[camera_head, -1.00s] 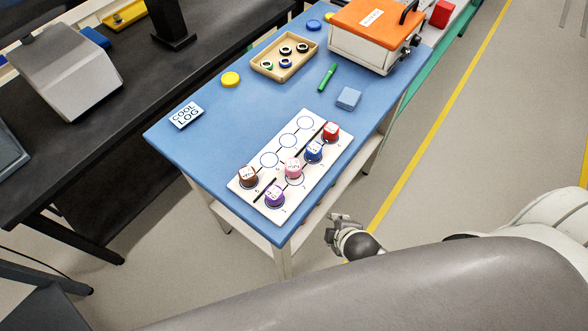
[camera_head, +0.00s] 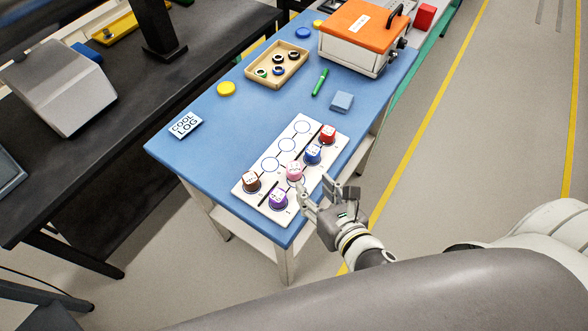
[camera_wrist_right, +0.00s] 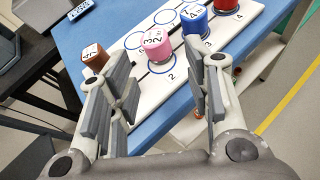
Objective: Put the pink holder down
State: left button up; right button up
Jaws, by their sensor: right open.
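The pink holder (camera_head: 294,171) stands upright on the white numbered board (camera_head: 244,191), between the brown and blue holders. In the right wrist view the pink holder (camera_wrist_right: 157,46) overlaps the ring marked 2 and shows between my fingers, beyond their tips. My right gripper (camera_head: 324,187) is open and empty at the board's near right edge, apart from the pink holder. My left gripper is not in view.
Brown (camera_head: 251,181), purple (camera_head: 278,198), blue (camera_head: 313,153) and red (camera_head: 327,134) holders stand on the board. On the blue table (camera_head: 215,140) are a wooden tray (camera_head: 254,75), green marker (camera_head: 320,82), light-blue block (camera_head: 342,102) and orange-lidded box (camera_head: 350,50).

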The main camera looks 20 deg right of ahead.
aim_at(294, 166)
jog(key=shift+w+a+r+n, duration=0.2)
jog(key=shift+a+n, duration=0.1)
jog(key=shift+n, duration=0.5)
jog(key=p+x, duration=0.1)
jog(key=x, duration=0.4)
jog(key=shift+a, duration=0.1)
jog(key=shift+p+x, duration=0.6)
jog(key=shift+x, duration=2.1)
jog(key=c, duration=0.9)
jog(key=shift+r, duration=0.15)
